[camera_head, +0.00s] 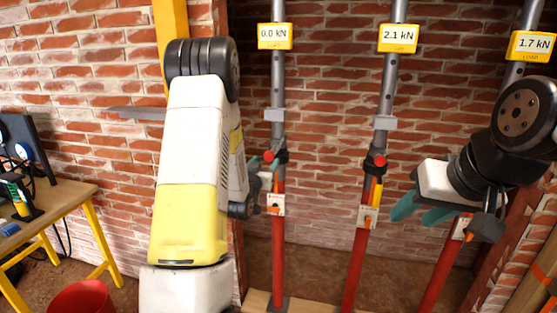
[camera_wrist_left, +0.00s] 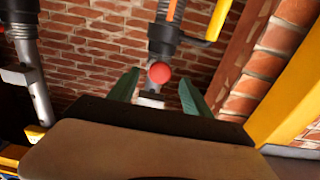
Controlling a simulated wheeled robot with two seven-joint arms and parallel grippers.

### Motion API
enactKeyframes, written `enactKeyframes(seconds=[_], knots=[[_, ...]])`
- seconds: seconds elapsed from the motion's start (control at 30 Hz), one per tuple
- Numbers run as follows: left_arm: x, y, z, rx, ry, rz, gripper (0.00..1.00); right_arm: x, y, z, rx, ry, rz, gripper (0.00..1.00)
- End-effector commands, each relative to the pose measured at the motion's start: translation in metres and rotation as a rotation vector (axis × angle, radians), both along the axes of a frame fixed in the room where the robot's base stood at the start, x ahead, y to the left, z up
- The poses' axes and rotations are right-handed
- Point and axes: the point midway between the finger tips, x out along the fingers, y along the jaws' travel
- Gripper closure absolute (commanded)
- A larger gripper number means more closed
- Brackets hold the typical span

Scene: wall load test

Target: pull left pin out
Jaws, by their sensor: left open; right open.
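The left pin shows as a red ball knob (camera_head: 268,157) on the left prop (camera_head: 278,240), whose yellow display (camera_head: 275,36) reads 0.0 kN. In the left wrist view the red knob (camera_wrist_left: 159,73) lies between and beyond the teal fingers of my left gripper (camera_wrist_left: 157,92). The fingers are open, one on either side, with gaps to the knob. In the head view my left gripper (camera_head: 268,167) is at the left prop, partly hidden by my arm. My right gripper (camera_head: 421,211) is open and empty, between the middle and right props.
The middle prop (camera_head: 357,255) reads 2.1 kN and has its own red knob (camera_head: 376,162). The right prop (camera_head: 437,264) reads 1.7 kN. A brick wall (camera_head: 330,130) stands behind. A wooden table (camera_head: 50,207) and a red bucket (camera_head: 80,298) are at left.

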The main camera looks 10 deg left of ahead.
Motion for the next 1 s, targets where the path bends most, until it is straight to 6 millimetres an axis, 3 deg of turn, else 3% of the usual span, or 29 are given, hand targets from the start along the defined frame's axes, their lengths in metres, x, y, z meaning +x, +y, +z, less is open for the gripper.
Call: enactKeyframes(seconds=[0.2, 0.63, 0.83, 1.0], knots=[[-0.026, 0.002, 0.000, -0.001, 0.001, 0.002, 0.43, 0.000, 0.000, 0.000, 0.000, 0.000, 0.000, 0.56], [-0.029, 0.001, 0.003, -0.001, 0.008, 0.002, 0.43, 0.000, 0.000, 0.000, 0.000, 0.000, 0.000, 0.56], [-0.034, -0.003, 0.033, -0.014, 0.129, 0.015, 0.43, 0.000, 0.000, 0.000, 0.000, 0.000, 0.000, 0.56], [-0.065, -0.014, 0.066, -0.039, 0.315, 0.016, 0.43, 0.000, 0.000, 0.000, 0.000, 0.000, 0.000, 0.56]])
